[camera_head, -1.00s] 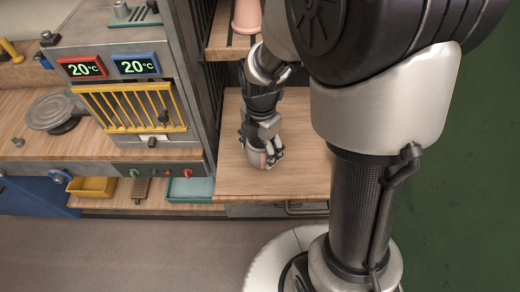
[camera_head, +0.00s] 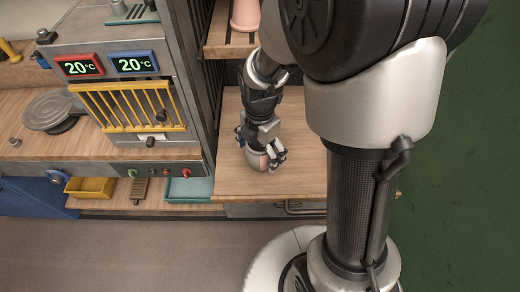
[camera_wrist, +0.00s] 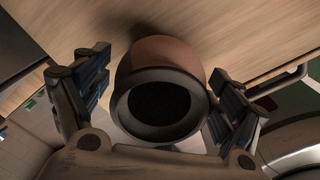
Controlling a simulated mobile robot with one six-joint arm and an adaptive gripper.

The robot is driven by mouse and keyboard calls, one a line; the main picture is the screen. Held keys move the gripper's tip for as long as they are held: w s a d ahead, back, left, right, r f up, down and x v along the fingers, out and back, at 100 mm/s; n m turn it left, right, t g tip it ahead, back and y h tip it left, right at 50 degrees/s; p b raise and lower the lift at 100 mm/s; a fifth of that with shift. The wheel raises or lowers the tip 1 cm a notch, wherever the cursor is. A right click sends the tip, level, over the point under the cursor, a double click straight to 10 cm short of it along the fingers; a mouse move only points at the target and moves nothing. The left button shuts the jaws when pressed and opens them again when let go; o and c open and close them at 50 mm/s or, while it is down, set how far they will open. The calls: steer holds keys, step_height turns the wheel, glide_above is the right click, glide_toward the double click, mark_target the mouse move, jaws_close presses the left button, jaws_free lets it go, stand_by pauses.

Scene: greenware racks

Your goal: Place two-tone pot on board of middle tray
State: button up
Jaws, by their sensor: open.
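The two-tone pot (camera_wrist: 168,58) shows in the wrist view, reddish-brown on its body with a dark grey rim and a dark hollow mouth facing the camera. It stands on the light wooden board (camera_head: 230,180). My gripper (camera_wrist: 163,95) is open, with one finger on each side of the pot; the right finger is very near it or touching, which I cannot tell. In the head view my gripper (camera_head: 262,158) points down over the board and hides most of the pot (camera_head: 256,161).
A pink pot (camera_head: 245,15) stands on the slatted shelf (camera_head: 225,50) above. Left are a cabinet with two 20°C displays (camera_head: 108,65) and a yellow grille (camera_head: 125,105), a grey wheel (camera_head: 48,112), a yellow bin (camera_head: 90,187) and a teal tray (camera_head: 190,188). The board's front is clear.

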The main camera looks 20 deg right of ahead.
steer(key=shift+r, duration=0.1)
step_height(320, 180, up, 12)
steer(key=p, duration=0.4)
steer(key=s+r+m+t, duration=0.2)
steer(key=s+r+m, duration=0.3)
steer(key=m, duration=0.6)
steer(key=s+r+m+t, duration=0.2)
steer(key=s+r+m, duration=0.4)
steer(key=s+m, duration=0.4)
steer(key=shift+r+m+t, duration=0.2)
steer(key=shift+m+t, duration=0.1)
steer(key=shift+m, duration=0.9)
